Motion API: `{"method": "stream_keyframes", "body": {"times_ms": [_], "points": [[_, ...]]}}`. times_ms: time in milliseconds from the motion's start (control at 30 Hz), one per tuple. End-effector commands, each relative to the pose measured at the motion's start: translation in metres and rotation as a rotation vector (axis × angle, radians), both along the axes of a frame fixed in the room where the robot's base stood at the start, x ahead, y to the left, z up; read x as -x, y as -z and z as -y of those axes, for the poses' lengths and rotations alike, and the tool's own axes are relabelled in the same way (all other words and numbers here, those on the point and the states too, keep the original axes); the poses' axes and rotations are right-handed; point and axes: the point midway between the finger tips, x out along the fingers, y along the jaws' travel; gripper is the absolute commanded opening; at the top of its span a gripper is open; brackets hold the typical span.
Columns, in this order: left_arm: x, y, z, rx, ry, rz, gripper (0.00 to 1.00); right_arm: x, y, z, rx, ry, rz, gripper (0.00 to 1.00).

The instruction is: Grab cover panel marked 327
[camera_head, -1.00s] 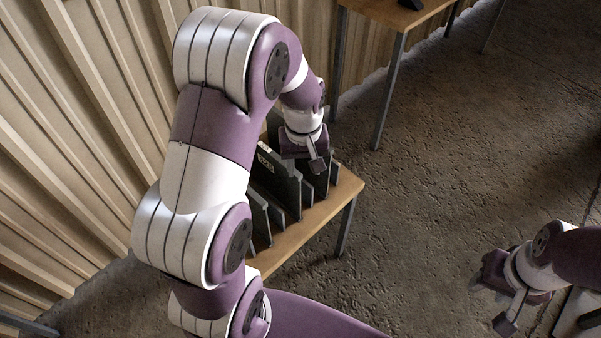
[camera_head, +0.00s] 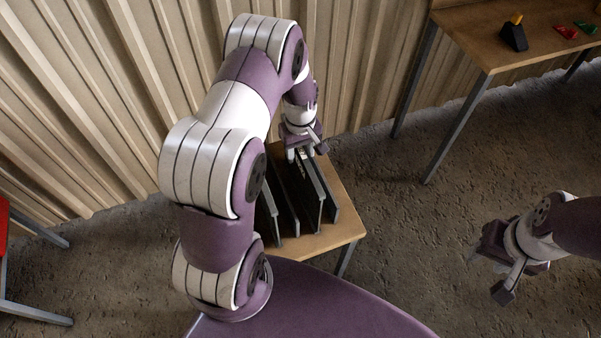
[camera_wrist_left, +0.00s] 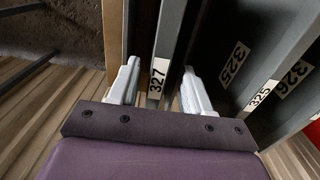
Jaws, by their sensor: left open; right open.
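The cover panel marked 327 (camera_wrist_left: 157,77) stands on edge in the left wrist view, its label facing up the gap between my fingers. My left gripper (camera_wrist_left: 160,92) is open, with one pale finger on each side of this panel's edge; I cannot tell whether either finger touches it. In the head view my left gripper (camera_head: 304,149) is at the far end of the upright dark panels (camera_head: 287,205). Panels marked 325 (camera_wrist_left: 259,95) and 326 (camera_wrist_left: 291,78) stand to the right in the wrist view. My right gripper (camera_head: 492,268) is open and empty, over the floor.
The panels stand on a small wooden table (camera_head: 342,228) beside a corrugated wall (camera_head: 90,110). Another wooden table (camera_head: 470,45) at the back right holds a dark block (camera_head: 513,37) and small red and green things. Open floor lies between the tables and my right arm.

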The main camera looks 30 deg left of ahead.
Motion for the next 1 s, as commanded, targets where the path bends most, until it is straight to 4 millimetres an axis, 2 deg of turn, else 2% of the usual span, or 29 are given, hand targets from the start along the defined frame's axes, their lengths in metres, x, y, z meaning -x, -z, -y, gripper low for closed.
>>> {"method": "stream_keyframes", "body": {"times_ms": [100, 200, 400, 433, 567, 600, 1000], "points": [[0.001, 0.022, 0.001, 0.000, 0.000, -0.003, 0.49, 0.000, -0.006, 0.000, 0.000, 0.000, 0.000, 0.43], [0.001, 0.032, 0.001, 0.001, 0.000, -0.002, 0.49, 0.000, -0.006, 0.000, 0.000, 0.000, 0.000, 0.43], [0.001, 0.034, 0.001, 0.000, 0.000, 0.000, 0.49, 0.000, -0.005, 0.000, 0.000, 0.000, 0.000, 0.43], [0.001, 0.034, 0.001, 0.000, 0.001, 0.000, 0.46, 0.000, -0.005, 0.000, 0.000, 0.000, 0.000, 0.43], [0.001, 0.034, 0.001, 0.000, 0.001, 0.000, 0.03, 0.000, -0.005, 0.000, 0.000, 0.000, 0.000, 0.43], [0.001, 0.034, 0.001, 0.000, 0.001, 0.000, 0.00, 0.000, -0.005, 0.000, 0.000, 0.000, 0.001, 0.43], [0.001, 0.034, 0.001, 0.000, 0.001, 0.000, 0.00, 0.000, -0.005, 0.000, 0.000, 0.000, 0.001, 0.43]]}}
